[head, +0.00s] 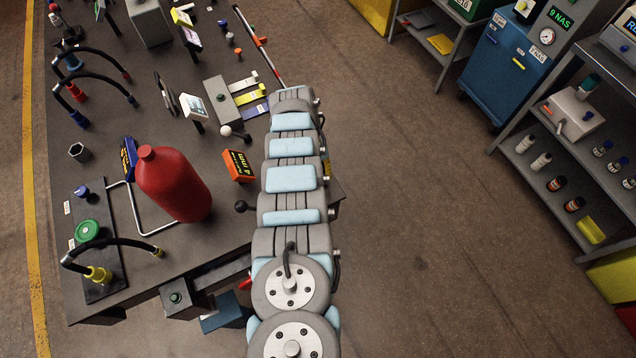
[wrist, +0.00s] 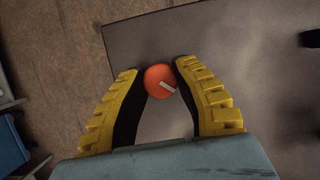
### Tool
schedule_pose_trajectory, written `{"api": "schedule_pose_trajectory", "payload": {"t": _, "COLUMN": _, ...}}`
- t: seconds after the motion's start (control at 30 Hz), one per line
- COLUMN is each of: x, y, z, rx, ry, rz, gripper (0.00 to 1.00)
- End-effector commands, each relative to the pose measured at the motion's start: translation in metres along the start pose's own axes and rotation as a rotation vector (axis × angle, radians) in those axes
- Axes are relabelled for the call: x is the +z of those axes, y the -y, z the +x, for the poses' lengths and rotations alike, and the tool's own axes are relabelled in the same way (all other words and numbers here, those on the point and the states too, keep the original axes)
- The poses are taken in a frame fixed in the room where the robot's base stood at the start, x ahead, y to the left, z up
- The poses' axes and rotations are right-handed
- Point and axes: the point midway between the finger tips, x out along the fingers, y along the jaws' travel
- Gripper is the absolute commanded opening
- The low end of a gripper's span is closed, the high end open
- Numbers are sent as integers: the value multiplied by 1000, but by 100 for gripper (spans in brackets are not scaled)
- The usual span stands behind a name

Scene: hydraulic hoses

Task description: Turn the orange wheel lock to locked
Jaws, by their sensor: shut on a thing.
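The orange wheel lock (wrist: 157,76) shows in the wrist view as a round orange knob with a short white mark, near a corner of the grey table surface. My gripper (wrist: 161,72) has its yellow-backed, dark-padded fingers on both sides of the wheel, shut on it. In the head view my arm runs up along the table's right edge and hides the gripper; I cannot make out the wheel there.
The dark table (head: 225,225) holds a red bottle (head: 175,185), curved black hoses (head: 105,243) and an orange-and-black box (head: 239,166) close left of my arm. A blue cabinet (head: 512,65) and a shelf (head: 575,165) stand at the right. Open floor (head: 430,200) lies between.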

Motion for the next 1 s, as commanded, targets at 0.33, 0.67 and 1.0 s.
{"api": "schedule_pose_trajectory", "payload": {"t": 0.33, "x": -1, "y": -1, "z": 3, "rx": -127, "ry": 0, "rz": 305, "gripper": 0}}
{"api": "schedule_pose_trajectory", "payload": {"t": 0.67, "x": 1, "y": 0, "z": 0, "rx": -234, "ry": 3, "rz": 565, "gripper": 0}}
{"api": "schedule_pose_trajectory", "payload": {"t": 1.0, "x": 1, "y": 1, "z": 1, "rx": -302, "ry": 5, "rz": 727, "gripper": 0}}
